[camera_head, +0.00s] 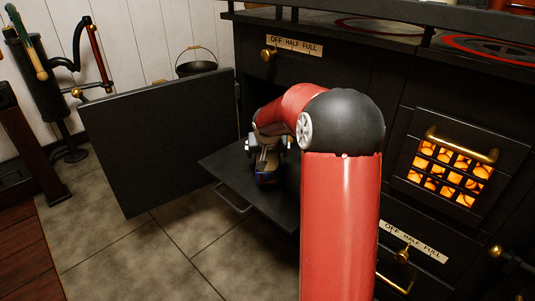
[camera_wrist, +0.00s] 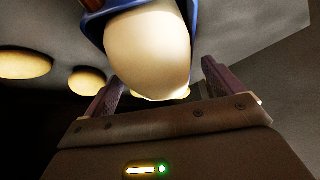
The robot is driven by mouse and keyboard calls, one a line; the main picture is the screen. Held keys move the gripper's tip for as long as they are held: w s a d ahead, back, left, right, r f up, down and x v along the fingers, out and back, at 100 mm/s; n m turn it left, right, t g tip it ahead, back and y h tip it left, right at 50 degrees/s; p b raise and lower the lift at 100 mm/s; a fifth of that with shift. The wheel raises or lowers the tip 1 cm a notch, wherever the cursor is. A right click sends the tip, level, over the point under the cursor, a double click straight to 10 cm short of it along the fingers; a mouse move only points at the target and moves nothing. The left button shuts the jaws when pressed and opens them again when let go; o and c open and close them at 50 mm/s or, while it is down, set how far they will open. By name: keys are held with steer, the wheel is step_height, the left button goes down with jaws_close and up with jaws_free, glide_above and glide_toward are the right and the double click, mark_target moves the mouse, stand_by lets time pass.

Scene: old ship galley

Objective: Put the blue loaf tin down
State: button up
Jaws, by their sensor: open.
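The blue loaf tin (camera_head: 266,180) rests on a dark shelf (camera_head: 285,208) pulled out of the black stove, near the shelf's front. In the wrist view its blue rim (camera_wrist: 194,22) surrounds a pale, rounded loaf (camera_wrist: 148,48). My gripper (camera_head: 267,161) is just above the tin in the head view, partly hiding it. In the wrist view my gripper (camera_wrist: 160,76) is open, its two fingers apart on either side of the near end of the loaf. Whether the fingers touch the tin cannot be told.
The oven door (camera_head: 160,135) stands open left of the shelf. A glowing grate (camera_head: 449,172) is at the right. Two pale round shapes (camera_wrist: 88,81) lie left of the tin in the wrist view. A black pot (camera_head: 196,68) stands behind the door. The tiled floor in front is clear.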

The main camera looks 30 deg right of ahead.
steer(key=p+v, duration=0.1)
steer(key=v, duration=0.9)
steer(key=shift+s+r+p, duration=0.2)
steer(key=shift+r+p, duration=0.15)
steer(key=shift+p, duration=0.05)
steer(key=s+a+r+n, duration=0.2)
steer(key=s+a+r, duration=0.3)
steer(key=s+a, duration=0.6)
steer(key=s+a+f+n+y, duration=0.1)
steer(key=s+a, duration=0.1)
steer(key=s, duration=0.7)
steer(key=s+a+f+n+y, duration=0.1)
steer(key=s+a+f+n, duration=0.1)
steer(key=s, duration=0.8)
steer(key=shift+a+y, duration=0.4)
steer(key=shift+a, duration=0.05)
steer(key=shift+r, duration=0.1)
step_height(320, 180, up, 8)
steer(key=p, duration=0.8)
